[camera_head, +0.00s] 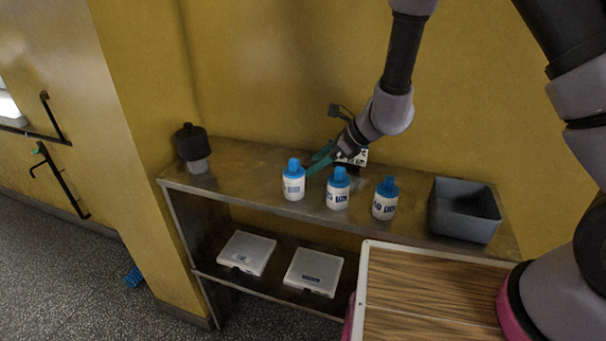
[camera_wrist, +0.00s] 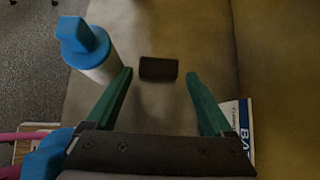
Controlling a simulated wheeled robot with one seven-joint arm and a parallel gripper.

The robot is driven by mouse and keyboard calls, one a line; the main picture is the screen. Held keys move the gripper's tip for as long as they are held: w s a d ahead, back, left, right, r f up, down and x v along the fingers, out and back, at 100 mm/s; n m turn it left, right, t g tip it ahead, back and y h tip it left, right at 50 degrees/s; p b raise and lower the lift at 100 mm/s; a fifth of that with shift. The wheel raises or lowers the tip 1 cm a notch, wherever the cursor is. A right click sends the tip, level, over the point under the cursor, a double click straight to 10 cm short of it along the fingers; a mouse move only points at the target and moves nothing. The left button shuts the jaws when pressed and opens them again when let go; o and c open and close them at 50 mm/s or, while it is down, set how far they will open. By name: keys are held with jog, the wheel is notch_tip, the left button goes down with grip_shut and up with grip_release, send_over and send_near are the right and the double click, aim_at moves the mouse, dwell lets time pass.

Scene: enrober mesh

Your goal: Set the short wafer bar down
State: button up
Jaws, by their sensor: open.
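A short dark brown bar (camera_wrist: 158,68) shows in the wrist view, resting on the metal shelf top (camera_head: 240,160). It lies crosswise between my fingertips, with a gap on each side. My gripper (camera_wrist: 158,73) has green fingers, which are spread apart and hold nothing. In the head view my gripper (camera_head: 321,160) is low over the shelf top, behind the bottles. The bar cannot be made out in the head view.
Blue-capped bottles (camera_head: 293,180), (camera_head: 337,189), (camera_head: 384,199) stand along the front; one (camera_wrist: 92,50) is close to my left finger. A printed card (camera_head: 353,157) stands behind. A grey bin (camera_head: 465,210) is right, a dark-topped jar (camera_head: 191,148) left.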

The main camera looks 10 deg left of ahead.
jog(key=x, duration=0.3)
jog(key=shift+a+f, duration=0.25)
jog(key=c, duration=0.8)
jog(key=shift+o, duration=0.2)
